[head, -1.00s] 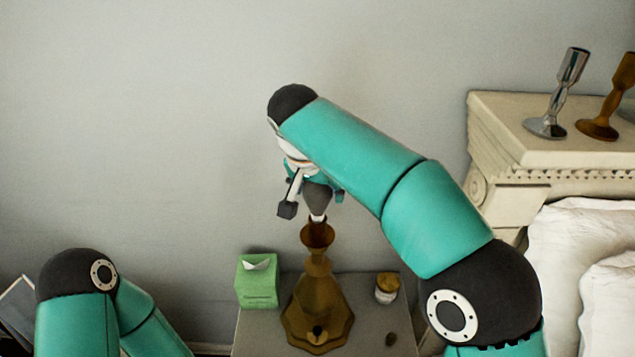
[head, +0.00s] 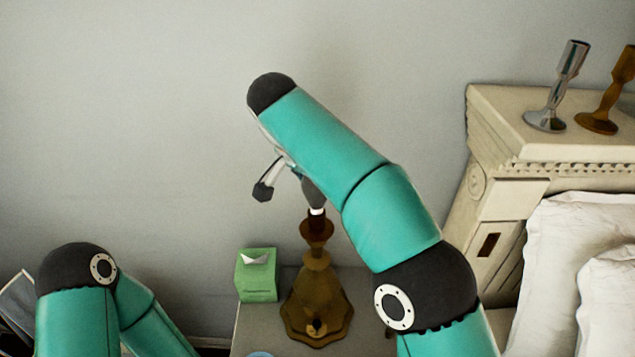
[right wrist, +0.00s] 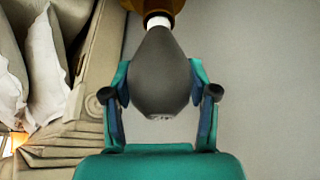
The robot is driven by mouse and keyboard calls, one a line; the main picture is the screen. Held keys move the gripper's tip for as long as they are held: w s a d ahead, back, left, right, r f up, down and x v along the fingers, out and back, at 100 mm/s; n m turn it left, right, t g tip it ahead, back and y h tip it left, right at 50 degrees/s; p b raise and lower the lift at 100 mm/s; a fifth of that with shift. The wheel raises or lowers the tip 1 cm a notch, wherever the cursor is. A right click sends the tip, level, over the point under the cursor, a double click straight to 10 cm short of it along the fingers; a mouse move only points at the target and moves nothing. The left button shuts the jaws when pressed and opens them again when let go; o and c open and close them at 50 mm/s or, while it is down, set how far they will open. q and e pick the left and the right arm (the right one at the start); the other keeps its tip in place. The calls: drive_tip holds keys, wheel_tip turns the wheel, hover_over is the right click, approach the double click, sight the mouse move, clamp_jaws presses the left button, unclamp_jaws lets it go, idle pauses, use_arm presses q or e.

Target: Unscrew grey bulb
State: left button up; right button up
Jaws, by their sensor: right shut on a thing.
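The grey bulb (head: 313,192) stands above the brown lamp (head: 317,303) on the nightstand. In the right wrist view the bulb (right wrist: 158,75) is dark grey and pear-shaped, with a white neck (right wrist: 158,21) at the brown socket (right wrist: 152,6). How far the neck sits in the socket I cannot tell. My right gripper (right wrist: 160,92) is shut on the bulb, one finger on each side. In the head view my right arm covers part of the bulb and one finger. My left arm shows at the lower left; its gripper is out of view.
A green tissue box (head: 257,276) stands left of the lamp on the nightstand (head: 243,336). A silver goblet (head: 557,90) and a brown goblet (head: 604,105) stand on the carved headboard (head: 510,120). White pillows (head: 572,260) lie at the right. The wall area at the upper left is clear.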

drive_tip(key=shift+f+n+b, duration=0.1)
drive_tip(key=shift+n+b, duration=0.6)
drive_tip(key=shift+n+t+y+b, duration=0.3)
drive_tip(key=shift+n+t+y, duration=0.15)
drive_tip(key=shift+n, duration=0.35)
drive_tip(key=shift+n+y, duration=0.25)
drive_tip(key=shift+n, duration=0.25)
drive_tip(key=o, duration=0.7)
drive_tip(key=shift+n, duration=0.4)
drive_tip(key=o, duration=0.5)
drive_tip(key=shift+a, duration=0.1)
drive_tip(key=shift+o, duration=0.2)
